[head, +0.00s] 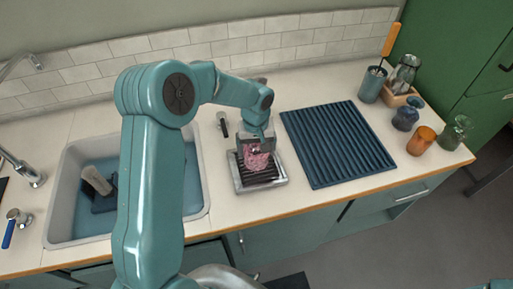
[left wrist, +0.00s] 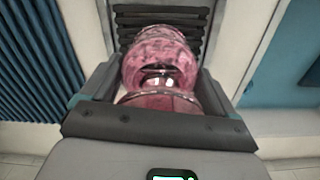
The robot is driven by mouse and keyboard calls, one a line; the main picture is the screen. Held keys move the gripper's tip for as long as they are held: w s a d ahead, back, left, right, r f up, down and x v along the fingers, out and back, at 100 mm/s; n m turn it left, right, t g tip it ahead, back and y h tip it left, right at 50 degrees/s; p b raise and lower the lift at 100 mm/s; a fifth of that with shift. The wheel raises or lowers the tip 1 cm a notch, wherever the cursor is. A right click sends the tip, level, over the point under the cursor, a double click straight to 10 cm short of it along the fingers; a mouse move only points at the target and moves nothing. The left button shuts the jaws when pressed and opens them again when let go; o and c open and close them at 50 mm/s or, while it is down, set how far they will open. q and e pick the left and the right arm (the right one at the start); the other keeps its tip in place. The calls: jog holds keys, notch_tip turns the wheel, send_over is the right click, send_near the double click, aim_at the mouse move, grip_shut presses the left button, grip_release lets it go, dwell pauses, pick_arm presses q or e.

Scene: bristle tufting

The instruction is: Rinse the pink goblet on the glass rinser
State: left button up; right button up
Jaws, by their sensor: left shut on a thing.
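The pink goblet (head: 257,160) is over the glass rinser (head: 241,185), a metal tray with a dark slatted grate. My left gripper (head: 256,146) comes down from above and is shut on the goblet. In the left wrist view the pink goblet (left wrist: 160,62) sits between the two fingers of the left gripper (left wrist: 155,95), with the rinser's dark slats (left wrist: 155,15) beyond it. I cannot tell whether the goblet touches the grate. My right gripper is not in view.
A sink (head: 75,165) with a brush-like item (head: 97,181) lies left of the rinser. A ribbed blue drying mat (head: 338,145) lies right. An orange cup (head: 421,140), a blue goblet (head: 406,115), a green goblet (head: 453,133) and a utensil cup (head: 371,86) stand further right.

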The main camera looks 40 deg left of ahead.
pick_arm(q)
jog(key=shift+d, duration=0.1)
jog(key=shift+f, duration=0.3)
jog(key=shift+s+f+b, duration=0.1)
jog(key=shift+b, duration=0.35)
jog(key=shift+f, duration=0.25)
jog(key=shift+r, duration=0.1)
dwell(1.0)
jog(key=shift+r+p, duration=1.95)
jog(key=shift+r, duration=1.6)
jog(key=shift+f, duration=0.1)
